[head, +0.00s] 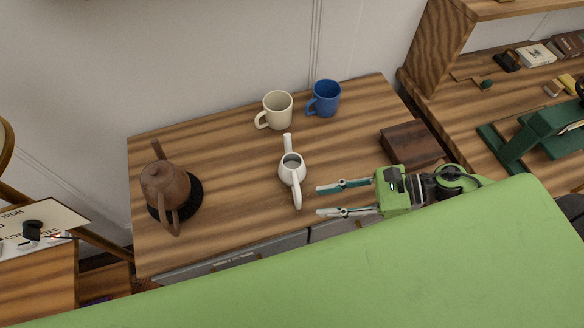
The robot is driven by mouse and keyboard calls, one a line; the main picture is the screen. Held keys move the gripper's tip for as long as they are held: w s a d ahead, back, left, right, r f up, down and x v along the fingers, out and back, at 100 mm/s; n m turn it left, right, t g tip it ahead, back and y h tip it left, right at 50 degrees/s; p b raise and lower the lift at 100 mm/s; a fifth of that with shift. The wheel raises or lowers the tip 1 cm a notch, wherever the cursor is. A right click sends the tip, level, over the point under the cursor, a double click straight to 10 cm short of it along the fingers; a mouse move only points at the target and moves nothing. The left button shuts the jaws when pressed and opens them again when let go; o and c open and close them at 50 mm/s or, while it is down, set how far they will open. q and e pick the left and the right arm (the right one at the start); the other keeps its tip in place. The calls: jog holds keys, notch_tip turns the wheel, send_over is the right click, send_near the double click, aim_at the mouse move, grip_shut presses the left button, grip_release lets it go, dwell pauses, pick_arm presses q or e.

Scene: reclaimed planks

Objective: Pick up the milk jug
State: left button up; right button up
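The milk jug (291,171) is small and white with a spout and a long handle. It stands upright near the middle of the wooden table in the head view, its handle toward the table's front edge. My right gripper (318,200) comes in from the right and is open, its two fingers parallel and pointing left. The fingertips are just right of the jug's handle, with a small gap and nothing between them. My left gripper is not in view.
A brown teapot (165,187) sits on a black round mat (195,199) at the left. A cream mug (279,108) and a blue mug (326,98) stand at the back. A dark wooden box (411,145) is at the right. Bare tabletop (236,170) lies left of the jug.

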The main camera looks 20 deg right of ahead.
aim_at(297, 210)
jog(key=shift+w+a+f, duration=0.15)
jog(key=shift+w+a, duration=0.15)
jog(key=shift+a, duration=0.25)
jog(key=shift+w+a+f, duration=0.1)
jog(key=shift+a+f, duration=0.05)
jog(key=shift+a, duration=0.1)
jog(key=shift+a+f, duration=0.1)
jog(key=shift+a, duration=0.25)
jog(key=shift+w+a+p, duration=0.1)
jog(key=shift+a+p, duration=0.3)
jog(key=shift+p, duration=0.05)
jog(key=p+x, duration=0.1)
jog(key=x, duration=0.2)
jog(key=shift+a, duration=0.3)
jog(key=shift+a+f, duration=0.3)
jog(key=shift+a, duration=0.05)
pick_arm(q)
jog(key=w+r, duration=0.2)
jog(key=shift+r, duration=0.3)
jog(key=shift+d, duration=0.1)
pick_arm(e)
jog(key=shift+d, duration=0.1)
jog(key=shift+c, duration=0.5)
grip_shut()
